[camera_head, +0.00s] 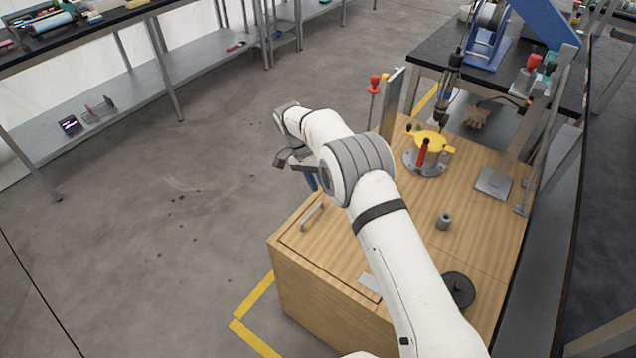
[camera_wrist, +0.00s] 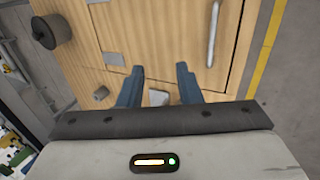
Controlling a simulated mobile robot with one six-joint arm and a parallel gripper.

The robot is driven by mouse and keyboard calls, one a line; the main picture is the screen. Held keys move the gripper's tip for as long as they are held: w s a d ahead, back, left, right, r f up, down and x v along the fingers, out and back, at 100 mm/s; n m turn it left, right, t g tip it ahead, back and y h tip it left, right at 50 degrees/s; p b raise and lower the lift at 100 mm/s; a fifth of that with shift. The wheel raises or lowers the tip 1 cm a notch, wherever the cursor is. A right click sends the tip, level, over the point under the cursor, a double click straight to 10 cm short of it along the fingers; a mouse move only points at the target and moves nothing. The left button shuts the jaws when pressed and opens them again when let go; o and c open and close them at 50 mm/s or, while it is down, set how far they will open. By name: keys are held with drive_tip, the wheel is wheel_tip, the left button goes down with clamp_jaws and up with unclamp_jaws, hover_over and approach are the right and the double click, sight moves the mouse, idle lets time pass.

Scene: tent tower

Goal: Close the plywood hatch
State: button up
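The plywood hatch (camera_head: 328,250) is a panel in the top of a wooden box, outlined by a thin dark seam. It looks flat and level with the top, with no raised edge visible, though my arm covers part of it. A metal bar handle (camera_head: 313,216) is fixed near its left edge. The wrist view shows the hatch (camera_wrist: 175,35) with its seam and the handle (camera_wrist: 213,33) to the right of the fingers. My gripper (camera_wrist: 161,78) is above the box, with two blue fingers apart and nothing held between them.
On the box top are a yellow-topped fixture (camera_head: 428,150), a small grey cylinder (camera_head: 444,220), a black round knob (camera_head: 458,290) and a metal plate (camera_head: 370,286). A black bench (camera_head: 425,60) stands behind. The floor to the left is open.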

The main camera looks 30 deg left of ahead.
drive_tip(key=v, duration=0.7)
drive_tip(key=shift+a+r+b, duration=0.15)
drive_tip(key=shift+r+b, duration=0.15)
drive_tip(key=shift+r, duration=0.1)
idle(0.3)
